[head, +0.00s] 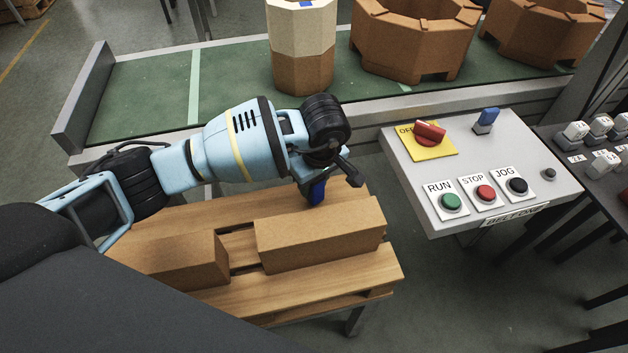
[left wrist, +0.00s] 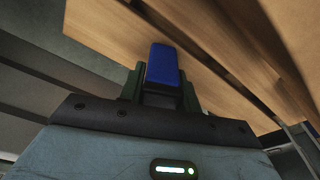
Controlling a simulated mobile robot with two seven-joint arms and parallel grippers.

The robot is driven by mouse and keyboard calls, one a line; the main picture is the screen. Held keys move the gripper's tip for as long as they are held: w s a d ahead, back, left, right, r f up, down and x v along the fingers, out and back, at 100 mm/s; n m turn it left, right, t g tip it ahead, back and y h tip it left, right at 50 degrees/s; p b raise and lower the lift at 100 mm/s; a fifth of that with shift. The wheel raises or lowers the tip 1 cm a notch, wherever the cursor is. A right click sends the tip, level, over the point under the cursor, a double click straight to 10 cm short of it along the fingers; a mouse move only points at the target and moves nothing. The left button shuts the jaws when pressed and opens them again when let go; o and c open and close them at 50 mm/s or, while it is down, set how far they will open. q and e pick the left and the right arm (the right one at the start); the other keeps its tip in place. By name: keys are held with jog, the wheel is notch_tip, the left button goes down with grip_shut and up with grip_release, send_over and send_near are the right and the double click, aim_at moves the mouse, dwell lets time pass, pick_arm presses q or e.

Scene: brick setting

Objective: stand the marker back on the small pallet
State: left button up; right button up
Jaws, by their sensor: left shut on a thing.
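The blue marker (head: 316,193) is held in my left gripper (head: 325,178), which is shut on it. In the left wrist view the marker (left wrist: 162,66) sticks out between the fingers (left wrist: 160,92), with the pallet boards beyond it. The small wooden pallet (head: 290,289) lies below the gripper. The marker is over the pallet's far right part, behind a brown block. I cannot tell whether its lower end touches the boards. My right gripper is not in view.
Two brown blocks stand on the pallet, one at the right (head: 318,238) and one at the left (head: 180,262). A control panel (head: 540,178) with buttons and a red switch stands to the right. A green conveyor (head: 230,82) carrying octagonal containers (head: 410,45) runs behind.

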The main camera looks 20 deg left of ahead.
pick_arm(q)
jog(key=shift+f, duration=0.2)
jog(key=o, duration=0.8)
jog(key=shift+r, duration=0.15)
jog(key=shift+r, duration=0.35)
jog(key=r, duration=0.3)
jog(key=d+r, duration=0.1)
jog(key=r, duration=0.3)
jog(key=s+r, duration=0.1)
jog(key=r, duration=0.3)
jog(key=shift+d+r, duration=0.2)
jog(key=shift+d, duration=0.05)
